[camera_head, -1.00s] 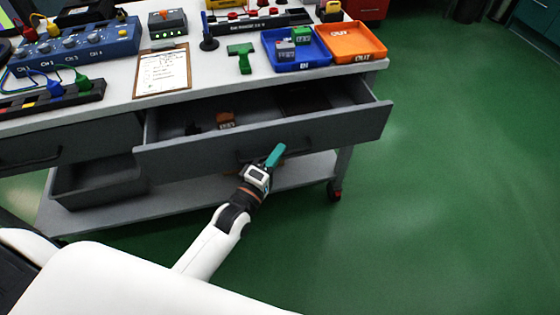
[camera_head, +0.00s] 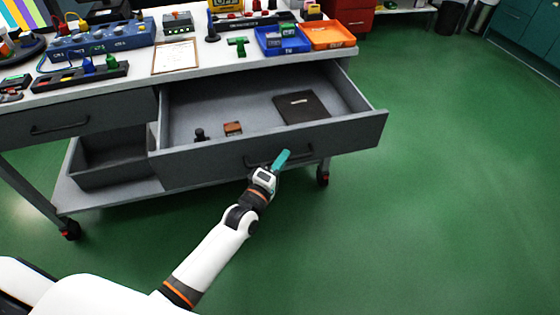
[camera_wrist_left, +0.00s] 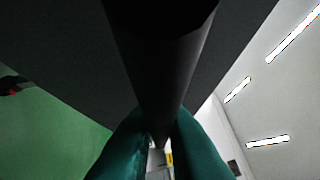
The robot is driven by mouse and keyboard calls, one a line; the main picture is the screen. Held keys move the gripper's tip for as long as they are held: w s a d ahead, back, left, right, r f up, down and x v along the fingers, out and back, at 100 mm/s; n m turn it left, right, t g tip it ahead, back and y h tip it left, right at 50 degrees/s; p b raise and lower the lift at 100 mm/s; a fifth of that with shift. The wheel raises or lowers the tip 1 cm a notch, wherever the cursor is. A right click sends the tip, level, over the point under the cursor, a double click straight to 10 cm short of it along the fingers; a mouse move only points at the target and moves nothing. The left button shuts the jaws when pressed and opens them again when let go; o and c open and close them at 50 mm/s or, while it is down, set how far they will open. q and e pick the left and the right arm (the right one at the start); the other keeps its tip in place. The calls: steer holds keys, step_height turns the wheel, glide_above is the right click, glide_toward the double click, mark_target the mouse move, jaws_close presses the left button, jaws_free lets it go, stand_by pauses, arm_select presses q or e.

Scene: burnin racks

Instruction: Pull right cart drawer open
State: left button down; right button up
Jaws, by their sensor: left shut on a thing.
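The right cart drawer (camera_head: 330,137) is dark grey and stands well out from the cart under the white worktop. Inside it lie a dark flat notebook-like item (camera_head: 301,107), a small brown block (camera_head: 233,128) and a small black piece (camera_head: 200,134). My left gripper (camera_head: 280,160) has teal fingers and is at the drawer's front. It is shut on the drawer's dark bar handle (camera_head: 303,155). In the left wrist view the handle (camera_wrist_left: 160,75) runs between the two teal fingers (camera_wrist_left: 160,145). My right gripper is not in view.
The left drawer (camera_head: 60,122) is shut. A grey bin (camera_head: 115,163) sits on the lower shelf. On the worktop are a clipboard (camera_head: 175,57), a blue tray (camera_head: 290,40), an orange tray (camera_head: 328,35) and a green piece (camera_head: 238,43). The green floor at right is clear.

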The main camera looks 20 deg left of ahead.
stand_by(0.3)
arm_select(q)
steer(key=c, duration=1.5)
jaws_free()
steer(key=shift+s+f, duration=0.1)
